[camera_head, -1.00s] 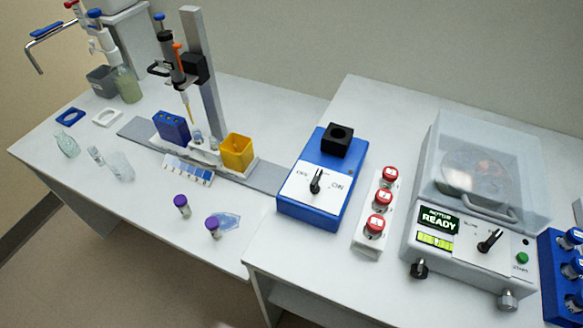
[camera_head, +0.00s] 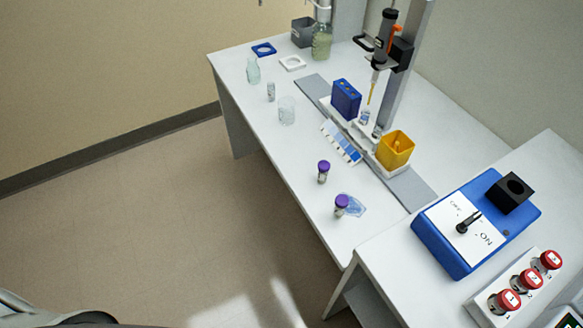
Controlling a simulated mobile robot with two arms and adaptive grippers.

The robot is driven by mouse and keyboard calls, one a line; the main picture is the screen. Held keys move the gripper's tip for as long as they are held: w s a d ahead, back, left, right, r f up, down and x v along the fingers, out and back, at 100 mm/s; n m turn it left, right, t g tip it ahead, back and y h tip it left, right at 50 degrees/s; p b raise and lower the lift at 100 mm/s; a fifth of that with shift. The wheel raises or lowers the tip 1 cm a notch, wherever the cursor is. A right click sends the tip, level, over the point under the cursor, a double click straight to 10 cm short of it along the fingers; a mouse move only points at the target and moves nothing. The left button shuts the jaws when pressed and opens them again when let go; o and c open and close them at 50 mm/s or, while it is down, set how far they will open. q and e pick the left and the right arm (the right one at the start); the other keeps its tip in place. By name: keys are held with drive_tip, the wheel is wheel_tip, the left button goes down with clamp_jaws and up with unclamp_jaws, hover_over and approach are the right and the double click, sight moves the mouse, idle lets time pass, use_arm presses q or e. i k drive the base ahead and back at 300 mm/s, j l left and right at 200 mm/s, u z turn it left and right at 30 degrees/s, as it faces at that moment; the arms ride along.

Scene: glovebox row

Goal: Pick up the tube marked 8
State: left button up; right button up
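I cannot make out a tube marked 8. Two purple-capped tubes stand near the front edge of the left bench, one (camera_head: 323,172) a little behind the other (camera_head: 341,205); no number is readable on them. Three red-capped tubes (camera_head: 531,279) sit in a white rack (camera_head: 480,307) at the lower right; their caps carry small marks too blurred to read surely. Neither of my grippers is in view.
A blue device (camera_head: 440,245) with a knob and black block stands on the right bench. A pipette stand, blue box (camera_head: 346,98), yellow bin (camera_head: 396,149) and glassware (camera_head: 286,110) occupy the left bench. Open floor (camera_head: 150,220) lies in front.

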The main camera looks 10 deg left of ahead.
sight(323, 166)
drive_tip(key=j+z, duration=0.1)
drive_tip(key=j, duration=1.95)
